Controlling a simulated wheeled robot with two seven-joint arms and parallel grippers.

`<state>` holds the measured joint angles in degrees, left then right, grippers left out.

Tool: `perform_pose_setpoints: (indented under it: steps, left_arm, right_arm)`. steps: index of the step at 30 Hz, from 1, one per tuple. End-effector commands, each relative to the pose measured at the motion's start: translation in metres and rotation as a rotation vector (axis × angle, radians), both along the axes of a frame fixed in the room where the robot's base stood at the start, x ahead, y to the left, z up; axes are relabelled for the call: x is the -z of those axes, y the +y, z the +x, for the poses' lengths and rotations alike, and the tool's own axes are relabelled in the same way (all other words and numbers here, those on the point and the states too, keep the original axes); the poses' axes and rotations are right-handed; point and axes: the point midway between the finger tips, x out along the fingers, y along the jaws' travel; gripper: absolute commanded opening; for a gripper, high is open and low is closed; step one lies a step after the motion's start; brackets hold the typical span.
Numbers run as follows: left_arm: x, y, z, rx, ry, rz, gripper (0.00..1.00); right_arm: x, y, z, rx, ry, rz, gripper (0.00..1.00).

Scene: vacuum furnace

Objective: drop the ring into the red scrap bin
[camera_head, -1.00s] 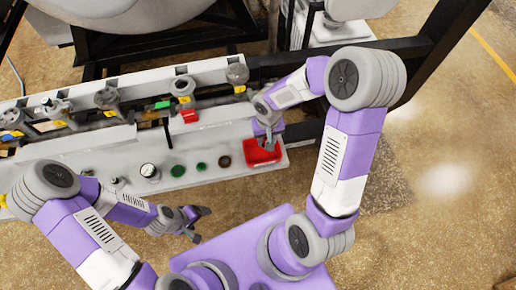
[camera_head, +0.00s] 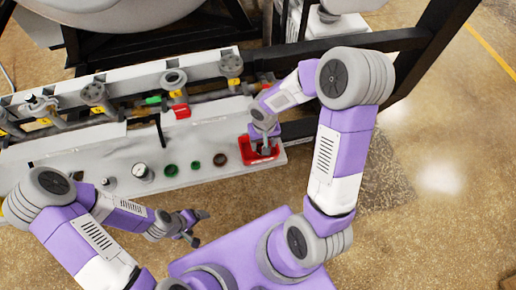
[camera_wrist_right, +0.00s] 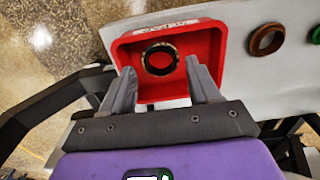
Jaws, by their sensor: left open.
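The red scrap bin (camera_head: 247,160) sits at the right end of the pale bench, and its open top shows in the right wrist view (camera_wrist_right: 216,50). A dark ring (camera_wrist_right: 160,58) lies inside the bin, apart from both fingers. My right gripper (camera_wrist_right: 160,72) is open and empty above the bin, its fingers spread on either side of the ring in that view. In the head view my right gripper (camera_head: 264,150) points down over the bin and hides part of its inside. My left gripper (camera_head: 199,227) is open and empty in front of the bench.
A brown ring (camera_head: 220,160) and two green rings (camera_head: 195,166) sit on the bench left of the bin. A round gauge (camera_head: 142,171) stands farther left. Valves on a rail (camera_head: 174,80) run along the back. A black frame beam (camera_head: 385,52) rises behind my right arm.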

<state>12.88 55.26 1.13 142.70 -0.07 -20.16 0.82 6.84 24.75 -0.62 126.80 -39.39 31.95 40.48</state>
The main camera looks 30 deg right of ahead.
Motion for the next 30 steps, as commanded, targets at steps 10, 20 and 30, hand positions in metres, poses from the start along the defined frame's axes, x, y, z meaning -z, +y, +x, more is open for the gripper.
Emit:
perform_pose_setpoints:
  steps: [10, 20, 30]
  left_arm:
    - [-0.001, 0.0, 0.0, 0.0, 0.0, 0.0, 0.83]
    - [-0.023, 0.0, 0.0, 0.0, 0.0, 0.0, 0.83]
    - [-0.03, 0.0, 0.0, 0.0, 0.0, 0.0, 0.83]
  right_arm:
    - [-0.002, 0.0, 0.0, 0.001, -0.001, 0.0, 0.69]
    - [-0.053, 0.0, 0.001, 0.001, -0.004, 0.0, 0.69]
    - [-0.076, 0.0, 0.0, 0.0, 0.0, 0.0, 0.69]
